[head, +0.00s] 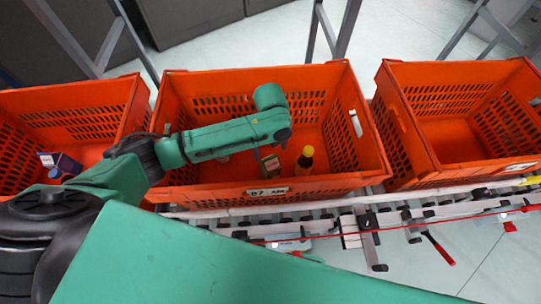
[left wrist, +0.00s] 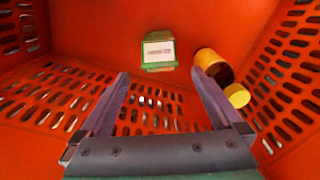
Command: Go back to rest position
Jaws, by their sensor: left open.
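My left arm reaches from the left over the middle orange tote (head: 330,181). Beyond the fingers lie a green box with a white label (left wrist: 158,52) and a brown bottle with a yellow cap (left wrist: 212,62), apart from the fingers. In the head view the bottle (head: 304,162) is inside the middle tote, with the small box (head: 270,163) beside it. My right gripper is not in view.
An orange tote stands on the left (head: 112,96), with a small dark purple box (head: 68,163) in it. Another on the right (head: 410,142) looks empty. A rail with clamps and a red-handled lever (head: 438,250) runs along the front. Grey metal legs stand behind.

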